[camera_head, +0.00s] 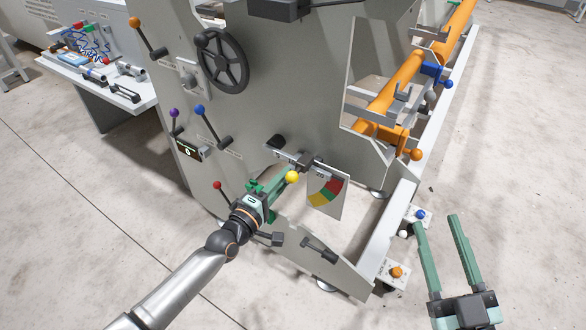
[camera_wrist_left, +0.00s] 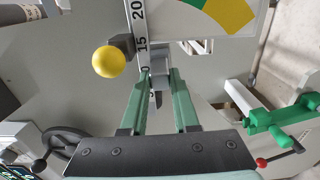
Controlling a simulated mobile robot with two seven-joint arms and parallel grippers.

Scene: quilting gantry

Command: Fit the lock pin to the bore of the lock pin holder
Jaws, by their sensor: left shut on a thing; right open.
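My left gripper (camera_head: 284,185) reaches in from the left to the grey frame panel, beside a yellow ball knob (camera_head: 292,177). In the left wrist view its green fingers (camera_wrist_left: 161,82) are shut on a small grey piece (camera_wrist_left: 160,64) beside a scale bar (camera_wrist_left: 141,42). I cannot tell whether this piece is the lock pin. A green bracket (camera_wrist_left: 272,124) with a pale bar stands apart on the right there; I cannot tell whether it is the lock pin holder. No bore is clearly visible. My right gripper (camera_head: 458,255) is open and empty over the floor.
A red, yellow and green gauge plate (camera_head: 325,194) hangs by the scale. A black handwheel (camera_head: 221,60) and levers with coloured knobs project from the panel. Orange rollers (camera_head: 398,85) lie at the back right. A side table (camera_head: 108,107) stands at left.

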